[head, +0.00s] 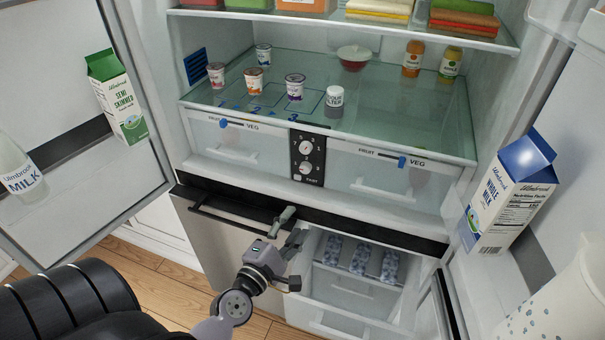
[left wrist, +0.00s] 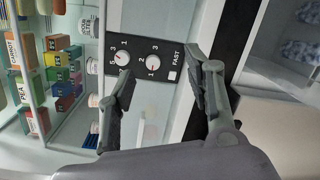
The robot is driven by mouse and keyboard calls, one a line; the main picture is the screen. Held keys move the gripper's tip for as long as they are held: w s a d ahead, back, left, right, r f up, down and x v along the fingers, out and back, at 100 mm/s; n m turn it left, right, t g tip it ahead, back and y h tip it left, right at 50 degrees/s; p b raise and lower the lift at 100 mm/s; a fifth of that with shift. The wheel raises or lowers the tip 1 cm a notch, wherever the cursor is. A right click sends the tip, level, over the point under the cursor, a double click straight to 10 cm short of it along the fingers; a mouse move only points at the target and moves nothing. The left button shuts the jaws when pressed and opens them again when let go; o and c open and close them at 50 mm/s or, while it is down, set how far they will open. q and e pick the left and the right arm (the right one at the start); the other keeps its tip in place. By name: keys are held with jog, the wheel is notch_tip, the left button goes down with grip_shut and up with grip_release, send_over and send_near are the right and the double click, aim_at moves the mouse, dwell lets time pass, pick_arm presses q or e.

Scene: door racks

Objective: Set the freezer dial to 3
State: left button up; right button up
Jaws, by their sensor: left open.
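The black control panel (head: 319,157) sits at the middle front of the fridge, between two drawers. It carries an upper dial (head: 305,147) and a lower dial (head: 305,168). In the left wrist view, the sideways panel shows one white dial (left wrist: 122,57) with 1, 3 and 5, and another (left wrist: 153,66) with 1 and 2 readable, beside a white FAST button (left wrist: 172,75). The second dial has a red mark on the side of the 1. No freezer label is readable. My left gripper (head: 292,225) is open and empty, below and apart from the panel; its fingers (left wrist: 160,65) frame the panel.
Both fridge doors stand open, with milk cartons (head: 117,97) (head: 508,192) on their shelves. Yogurt cups (head: 294,87) stand on the glass shelf. A dark handle bar (head: 235,220) crosses the lower left front. The right freezer section (head: 345,285) is open.

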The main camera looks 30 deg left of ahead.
pick_arm(q)
jog(key=a+n+y, duration=0.2)
jog(key=a+n, duration=0.1)
jog(key=a, duration=0.1)
jog(key=p, duration=0.2)
send_near(304, 170)
jog(key=shift+n+y, duration=0.3)
jog(key=shift+y, duration=0.1)
jog(key=x, duration=0.8)
jog(key=shift+w+d+f, duration=0.1)
jog(key=shift+w+d, duration=0.1)
jog(key=shift+w, duration=0.05)
jog(key=shift+c, duration=0.5)
jog(key=shift+p, duration=0.3)
grip_shut()
